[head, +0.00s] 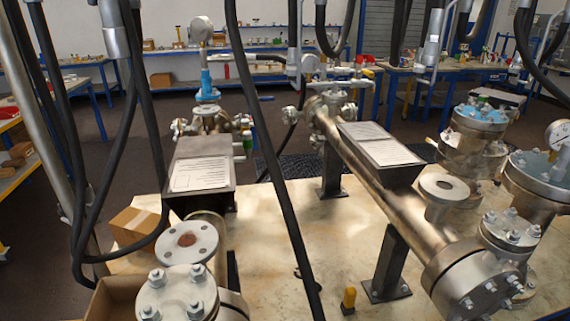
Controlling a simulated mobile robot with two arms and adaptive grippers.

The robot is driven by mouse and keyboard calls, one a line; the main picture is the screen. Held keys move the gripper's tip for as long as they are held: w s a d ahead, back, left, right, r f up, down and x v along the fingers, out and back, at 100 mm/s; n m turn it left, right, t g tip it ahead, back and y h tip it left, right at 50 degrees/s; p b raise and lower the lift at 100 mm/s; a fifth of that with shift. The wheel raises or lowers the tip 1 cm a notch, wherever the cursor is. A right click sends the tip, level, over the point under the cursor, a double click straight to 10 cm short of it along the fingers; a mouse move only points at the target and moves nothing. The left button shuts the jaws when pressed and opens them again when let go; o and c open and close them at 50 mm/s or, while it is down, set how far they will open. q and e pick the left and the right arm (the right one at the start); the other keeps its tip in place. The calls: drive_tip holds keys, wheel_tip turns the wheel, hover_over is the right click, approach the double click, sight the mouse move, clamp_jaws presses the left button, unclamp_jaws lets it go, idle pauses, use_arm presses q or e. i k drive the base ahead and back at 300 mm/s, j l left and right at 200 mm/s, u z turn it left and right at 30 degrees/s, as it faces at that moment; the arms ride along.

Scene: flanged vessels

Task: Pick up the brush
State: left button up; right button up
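No brush can be made out for certain in the head view. A small yellow item with a dark base (348,299) is on the pale tabletop near the front edge, between the two pipe assemblies. It is too small to tell whether it is the brush. A small dark curved item (298,272) lies on the tabletop, partly hidden behind a hanging black cable. Neither of my grippers can be made out in this view.
Flanged vessels stand at the left (178,292) and right (475,285) of the pale table (285,225). Black cables (262,135) hang across the view. A cardboard box (133,226) is at left. Blue-framed workbenches (262,50) line the back. The table's middle is mostly clear.

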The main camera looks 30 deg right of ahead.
sight(347, 305)
drive_tip(key=z, duration=1.4)
